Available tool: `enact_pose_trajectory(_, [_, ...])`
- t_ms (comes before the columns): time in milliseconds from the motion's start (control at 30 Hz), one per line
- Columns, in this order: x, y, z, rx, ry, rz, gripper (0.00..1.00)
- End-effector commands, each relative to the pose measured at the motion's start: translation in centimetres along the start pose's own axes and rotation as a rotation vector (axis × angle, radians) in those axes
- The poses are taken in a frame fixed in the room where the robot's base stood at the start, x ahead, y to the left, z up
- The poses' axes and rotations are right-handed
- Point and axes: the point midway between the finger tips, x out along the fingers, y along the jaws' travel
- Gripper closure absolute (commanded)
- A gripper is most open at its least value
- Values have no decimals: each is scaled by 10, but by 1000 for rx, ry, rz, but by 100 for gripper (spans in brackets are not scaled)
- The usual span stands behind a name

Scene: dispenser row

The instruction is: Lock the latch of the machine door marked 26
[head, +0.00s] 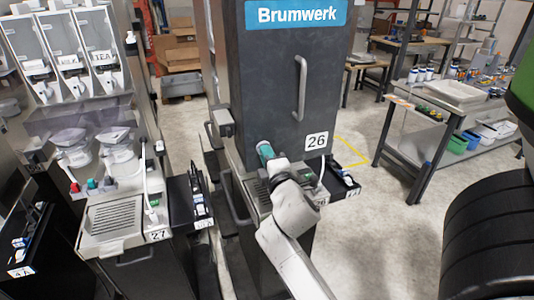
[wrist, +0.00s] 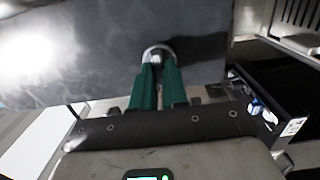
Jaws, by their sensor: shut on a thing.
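The dark grey machine door (head: 275,60) bears a white label 26 (head: 316,141), a blue Brumwerk sign and an upright bar handle (head: 300,88). My gripper (head: 263,150), with green fingers, is at the door's lower left edge, left of the label. In the wrist view my gripper (wrist: 158,65) is shut on the latch (wrist: 157,52), a small round metal part against the dark door panel. The fingers cover much of the latch, so its turn position cannot be told. In the head view my gripper and arm hide the latch.
Machine 27 (head: 115,215) stands at the left with its front open. A black side tray (head: 190,200) sits between the machines, and another (head: 342,182) is right of my wrist. A shelf rack (head: 430,130) stands at the right. The floor between is clear.

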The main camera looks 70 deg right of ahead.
Motion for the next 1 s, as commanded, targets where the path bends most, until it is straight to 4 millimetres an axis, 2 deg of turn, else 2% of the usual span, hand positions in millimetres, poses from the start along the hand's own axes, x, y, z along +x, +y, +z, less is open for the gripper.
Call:
enact_pose_trajectory(533, [0, -1, -2, -24, 4, 0, 100])
enact_pose_trajectory(567, [0, -1, -2, -24, 4, 0, 83])
enact_pose_trajectory(800, [0, -1, -1, -23, 2, 0, 61])
enact_pose_trajectory(1000, [0, 0, 0, -22, 1, 0, 61])
